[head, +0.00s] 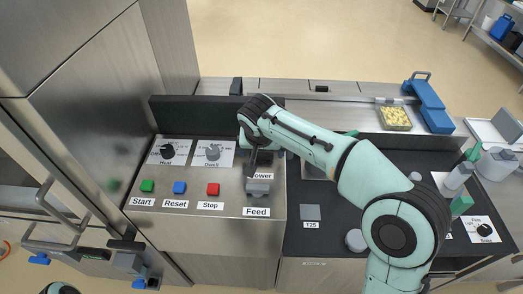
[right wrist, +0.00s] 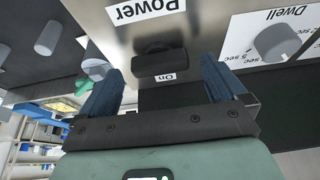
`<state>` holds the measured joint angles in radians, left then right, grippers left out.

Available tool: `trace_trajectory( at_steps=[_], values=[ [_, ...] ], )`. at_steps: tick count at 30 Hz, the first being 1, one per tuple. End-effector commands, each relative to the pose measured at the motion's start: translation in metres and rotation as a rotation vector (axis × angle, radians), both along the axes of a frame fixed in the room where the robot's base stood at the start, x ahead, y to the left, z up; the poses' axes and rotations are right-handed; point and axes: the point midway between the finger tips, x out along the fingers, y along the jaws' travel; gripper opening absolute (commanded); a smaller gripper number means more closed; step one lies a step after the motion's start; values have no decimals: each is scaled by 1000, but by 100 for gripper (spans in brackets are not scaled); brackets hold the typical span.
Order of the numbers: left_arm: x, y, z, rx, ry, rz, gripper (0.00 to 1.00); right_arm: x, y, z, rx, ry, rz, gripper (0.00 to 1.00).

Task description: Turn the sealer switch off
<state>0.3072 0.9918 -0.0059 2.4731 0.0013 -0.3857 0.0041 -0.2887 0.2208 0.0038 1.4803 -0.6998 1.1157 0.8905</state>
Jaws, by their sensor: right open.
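The sealer's power switch (right wrist: 160,60) is a dark toggle under the "Power" label in the upside-down right wrist view. An "On" mark (right wrist: 168,77) sits beside it. Which way the toggle is set I cannot tell. My right gripper (right wrist: 162,66) is open, its blue fingers on either side of the switch in this view, with nothing held; contact cannot be told. In the head view my right gripper (head: 256,160) is over the Power area and partly hides the switch. My left gripper (head: 90,271) is low at the left, its blue tips apart, away from the panel.
Near the switch are the grey Feed control (head: 258,188), the Dwell knob (head: 212,153) and the Heat knob (head: 167,151). Start (head: 147,186), Reset (head: 180,187) and Stop (head: 213,189) buttons line the panel. A dark raised back panel (head: 195,114) stands behind.

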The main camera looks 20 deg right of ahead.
Motion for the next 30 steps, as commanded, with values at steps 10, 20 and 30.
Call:
trace_trajectory(
  at_steps=[10, 20, 30],
  values=[
    [3, 0, 10, 0, -3, 0, 43, -25, 14, 73, 3, -6, 2, 98],
    [5, 0, 16, 0, -7, 0, 43, -41, 21, 111, 2, -2, 0, 98],
    [5, 0, 16, 0, -7, 0, 43, -42, 21, 113, 1, -1, -1, 98]
  ],
)
